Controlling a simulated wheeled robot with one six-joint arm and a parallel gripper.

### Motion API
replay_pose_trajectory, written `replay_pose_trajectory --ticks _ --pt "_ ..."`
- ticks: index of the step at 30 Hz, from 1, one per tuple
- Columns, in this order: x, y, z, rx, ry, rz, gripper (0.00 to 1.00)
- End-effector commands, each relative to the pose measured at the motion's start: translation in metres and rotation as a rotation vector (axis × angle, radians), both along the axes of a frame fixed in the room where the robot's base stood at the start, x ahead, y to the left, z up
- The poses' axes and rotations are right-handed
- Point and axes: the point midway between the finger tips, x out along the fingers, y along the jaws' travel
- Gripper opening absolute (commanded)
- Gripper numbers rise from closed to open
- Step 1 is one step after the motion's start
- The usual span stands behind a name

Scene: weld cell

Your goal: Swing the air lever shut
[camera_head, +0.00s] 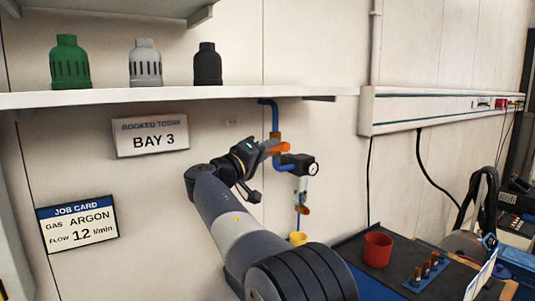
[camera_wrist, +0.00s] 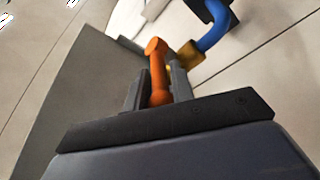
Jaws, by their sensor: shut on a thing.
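The orange air lever (camera_head: 279,148) is on the wall pipe, by a brass valve body (camera_head: 275,135) under the blue pipe (camera_head: 274,115). In the head view the lever looks roughly level, across the upright pipe. My gripper (camera_head: 262,149) reaches it from the left. In the wrist view the lever (camera_wrist: 157,72) runs between the two dark fingers of my gripper (camera_wrist: 157,90), which are shut on it. Its rounded end sticks out beyond them. The brass valve (camera_wrist: 190,54) and blue pipe (camera_wrist: 214,30) show just beyond. Part of the lever is hidden by the fingers.
A gauge (camera_head: 311,168) on a black regulator is close right of the lever. A shelf (camera_head: 180,98) with three capped cylinders runs above my arm.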

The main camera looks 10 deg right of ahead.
Motion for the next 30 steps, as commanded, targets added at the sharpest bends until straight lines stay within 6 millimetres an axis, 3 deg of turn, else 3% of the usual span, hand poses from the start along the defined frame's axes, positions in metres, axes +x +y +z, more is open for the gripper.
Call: replay_pose_trajectory --ticks 3,4,9,19,30 --pt "0.001 0.001 -0.001 -0.001 0.002 0.001 0.0" --pt "0.001 0.001 -0.001 -0.001 0.002 0.001 0.24" --pt "0.0 0.0 -0.001 -0.001 0.002 0.001 0.37" --pt "-0.004 0.007 -0.003 0.0 0.002 0.002 0.37" --pt "-0.045 0.062 -0.017 0.0 0.001 0.005 0.37"
